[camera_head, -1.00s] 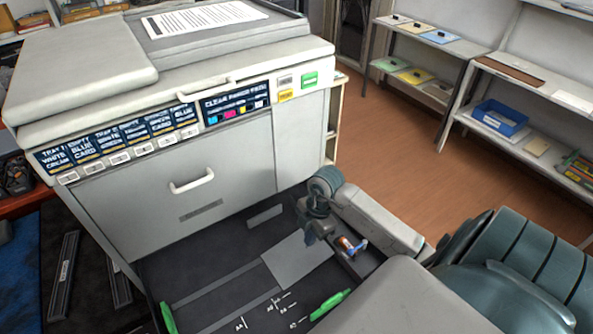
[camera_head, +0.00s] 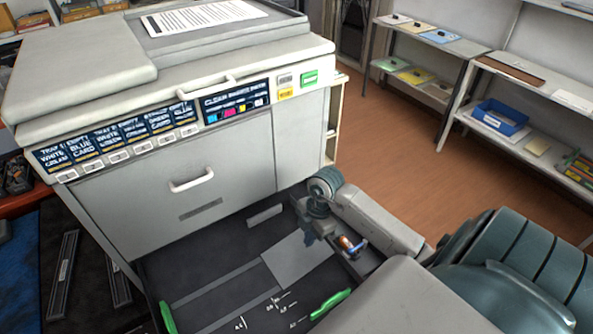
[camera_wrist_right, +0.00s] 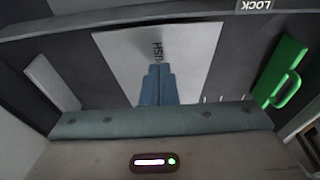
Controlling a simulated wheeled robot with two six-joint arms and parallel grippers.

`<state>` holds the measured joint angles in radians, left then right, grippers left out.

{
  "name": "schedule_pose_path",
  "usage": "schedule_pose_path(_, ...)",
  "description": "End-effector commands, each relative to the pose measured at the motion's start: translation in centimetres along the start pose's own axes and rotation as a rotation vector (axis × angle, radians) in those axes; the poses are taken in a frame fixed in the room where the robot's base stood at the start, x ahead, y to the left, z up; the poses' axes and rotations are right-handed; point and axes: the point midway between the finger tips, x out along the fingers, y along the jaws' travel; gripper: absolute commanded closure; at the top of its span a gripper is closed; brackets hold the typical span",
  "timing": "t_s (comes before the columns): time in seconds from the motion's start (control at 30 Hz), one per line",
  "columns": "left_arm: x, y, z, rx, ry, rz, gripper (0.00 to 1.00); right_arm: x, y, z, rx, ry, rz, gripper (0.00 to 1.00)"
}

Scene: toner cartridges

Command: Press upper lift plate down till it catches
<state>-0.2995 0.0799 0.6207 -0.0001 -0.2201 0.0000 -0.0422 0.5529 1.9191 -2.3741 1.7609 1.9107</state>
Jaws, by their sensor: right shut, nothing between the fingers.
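The light grey lift plate (camera_head: 293,264) lies in the dark open tray below the copier's front. In the right wrist view the plate (camera_wrist_right: 120,58) shows an upside-down word, partly covered by my fingers. My right gripper (camera_wrist_right: 159,68) is shut and empty, with its blue fingertips over the middle of the plate, at the lettering. In the head view the right gripper (camera_head: 309,238) reaches down over the plate's far right part. I cannot tell whether the fingertips touch the plate. My left gripper is not in view.
A green lever (camera_head: 330,304) stands at the tray's near right, and another green piece (camera_head: 168,318) at its left. A small grey guide (camera_head: 265,215) stands behind the plate. The copier's front drawer (camera_head: 180,200) is shut above the tray. A LOCK label (camera_wrist_right: 256,5) shows in the wrist view.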

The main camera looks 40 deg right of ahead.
Motion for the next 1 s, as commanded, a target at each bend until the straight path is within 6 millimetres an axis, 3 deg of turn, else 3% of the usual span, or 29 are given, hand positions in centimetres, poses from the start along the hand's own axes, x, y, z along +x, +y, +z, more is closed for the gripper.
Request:
schedule_pose_path(0.77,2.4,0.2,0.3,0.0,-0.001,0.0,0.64,3.3,0.0,0.7,0.001,0.0,-0.001,1.0)
schedule_pose_path(1.0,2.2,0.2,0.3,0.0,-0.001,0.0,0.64,3.1,0.0,0.6,0.001,0.0,-0.001,1.0)
